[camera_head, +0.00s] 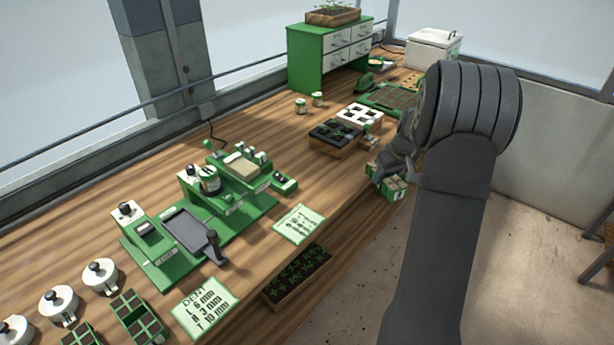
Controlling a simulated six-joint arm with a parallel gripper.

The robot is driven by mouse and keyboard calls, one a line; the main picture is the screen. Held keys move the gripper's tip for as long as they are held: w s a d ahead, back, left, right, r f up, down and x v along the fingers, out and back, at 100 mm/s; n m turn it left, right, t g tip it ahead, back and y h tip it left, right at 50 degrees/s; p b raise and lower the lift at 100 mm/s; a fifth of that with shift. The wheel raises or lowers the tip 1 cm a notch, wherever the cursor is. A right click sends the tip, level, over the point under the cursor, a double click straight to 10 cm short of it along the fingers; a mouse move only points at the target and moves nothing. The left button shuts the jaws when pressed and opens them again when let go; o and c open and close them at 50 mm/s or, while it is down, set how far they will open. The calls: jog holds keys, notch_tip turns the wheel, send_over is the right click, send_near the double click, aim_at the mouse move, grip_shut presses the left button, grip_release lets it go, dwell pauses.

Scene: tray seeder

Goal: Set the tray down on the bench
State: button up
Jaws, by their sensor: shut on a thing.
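A small green tray (383,189) with brown-filled cells is at the front edge of the wooden bench (240,130), right of the picture's middle. My gripper (392,172) is shut on the tray from above, and my arm comes in from the right. The arm and gripper hide part of the tray. I cannot tell whether the tray touches the bench or hangs a little above or beyond its edge.
A black cell block (336,133) and a white cell block (359,114) stand just behind the tray. A green seeder machine (165,262) and printed cards (299,225) lie to the left. Bare wood lies between the cards and the blocks. A planted box (297,280) sits below the front edge.

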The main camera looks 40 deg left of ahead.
jog(key=s+a+r+n+g, duration=0.1)
jog(key=s+a+r+n, duration=0.2)
jog(key=a, duration=0.4)
jog(key=s+a+r+n+g, duration=0.1)
jog(key=s+a+r+n, duration=0.15)
jog(key=a+r, duration=0.35)
jog(key=a+f, duration=0.2)
jog(key=a, duration=0.1)
jog(key=s+a+f, duration=0.1)
jog(key=a+f, duration=0.2)
jog(key=a, duration=0.1)
jog(key=s+a+f, duration=0.1)
jog(key=a+f, duration=0.1)
jog(key=a, duration=0.1)
jog(key=shift+s+a+f, duration=0.25)
jog(key=shift+a+f, duration=0.35)
jog(key=shift+f, duration=1.9)
jog(key=shift+f, duration=0.1)
jog(key=o, duration=1)
jog(key=shift+f, duration=0.1)
jog(key=shift+o, duration=0.2)
jog(key=v, duration=1.2)
jog(key=shift+s+d, duration=0.2)
jog(key=shift+s, duration=0.05)
